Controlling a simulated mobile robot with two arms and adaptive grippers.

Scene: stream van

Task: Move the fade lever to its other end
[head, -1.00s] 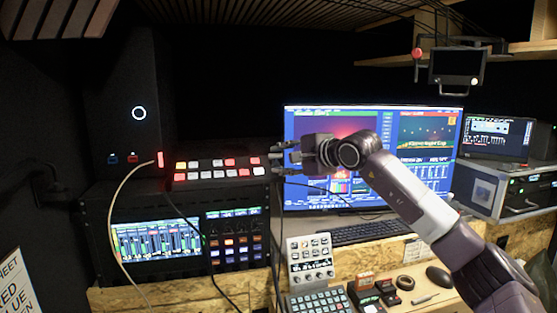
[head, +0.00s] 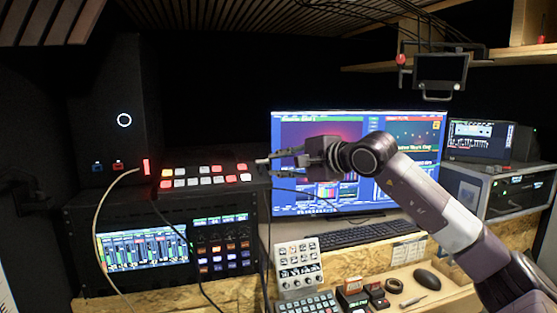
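The switcher panel (head: 205,176), with rows of red, orange and white lit buttons, sits on top of the rack at left centre. A small pale tip (head: 262,161) at the panel's right end looks like the fade lever. My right gripper (head: 272,162) reaches in from the right with its fingers at this tip. The fingers hide most of the lever, and I cannot tell whether they grip it or only touch it. My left gripper is not in view.
A lit monitor (head: 330,190) stands just behind my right gripper. Below are a keyboard (head: 350,234), a white control box (head: 298,262) and a mouse (head: 427,279). A cable (head: 103,215) hangs at the left. A small screen (head: 440,70) hangs at upper right.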

